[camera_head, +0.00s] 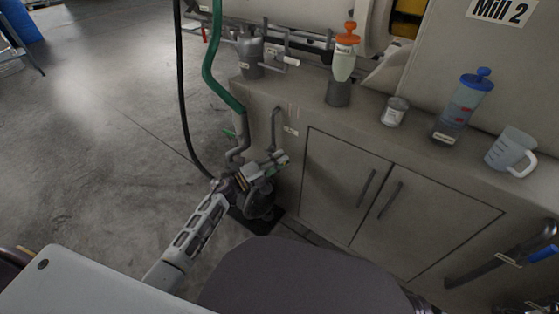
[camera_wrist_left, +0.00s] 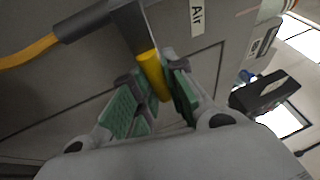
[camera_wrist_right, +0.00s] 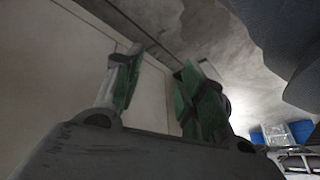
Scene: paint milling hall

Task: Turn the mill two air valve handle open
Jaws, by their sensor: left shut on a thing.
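The mill two air valve handle has a yellow grip (camera_wrist_left: 154,76) in the left wrist view. It stands beside a plate marked "Air" on the grey cabinet side. My left gripper (camera_wrist_left: 152,92) is shut on this grip, one green-padded finger on each side. In the head view my left gripper (camera_head: 262,173) is low at the cabinet's left end, by the grey pipes, and largely hides the handle there. My right gripper (camera_wrist_right: 158,72) is open and empty in the right wrist view, its fingers apart near a pale panel.
The cabinet (camera_head: 330,190) below the "Mill 2" sign (camera_head: 499,11) has two doors with bar handles. An orange-topped bottle (camera_head: 344,60), a can (camera_head: 395,111), a blue-topped container (camera_head: 463,105) and a jug (camera_head: 511,151) stand on it. A green hose (camera_head: 212,75) and black cable (camera_head: 180,95) hang near my left arm.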

